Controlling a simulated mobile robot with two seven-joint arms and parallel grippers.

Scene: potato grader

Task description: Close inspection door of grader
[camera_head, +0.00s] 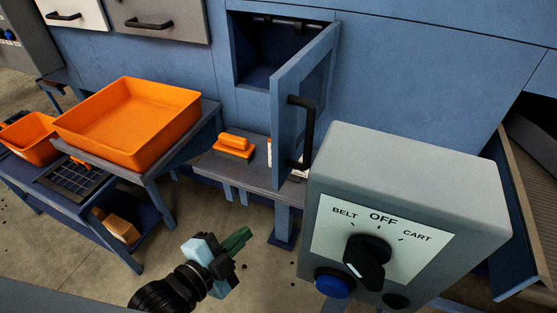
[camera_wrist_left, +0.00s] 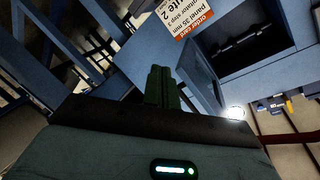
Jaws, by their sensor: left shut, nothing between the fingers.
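The blue inspection door (camera_head: 286,125) stands open, swung out from the grader's blue front (camera_head: 400,75). Its black bar handle (camera_head: 309,130) is on the face turned to the right. The square opening (camera_head: 262,72) behind it is uncovered and dark inside. My left gripper (camera_head: 241,243) is below and to the left of the door, apart from it, with its green fingers shut and empty. In the left wrist view the shut fingers (camera_wrist_left: 163,85) point up toward a blue panel (camera_wrist_left: 199,75), likely the door, beside a dark opening (camera_wrist_left: 240,52). My right gripper is out of view.
A grey control box (camera_head: 415,190) with a selector knob (camera_head: 368,252) stands close at the right front. A shelf (camera_head: 262,177) under the door holds an orange brush-like block (camera_head: 234,147). An orange tray (camera_head: 130,120) is at left. Open floor lies around my gripper.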

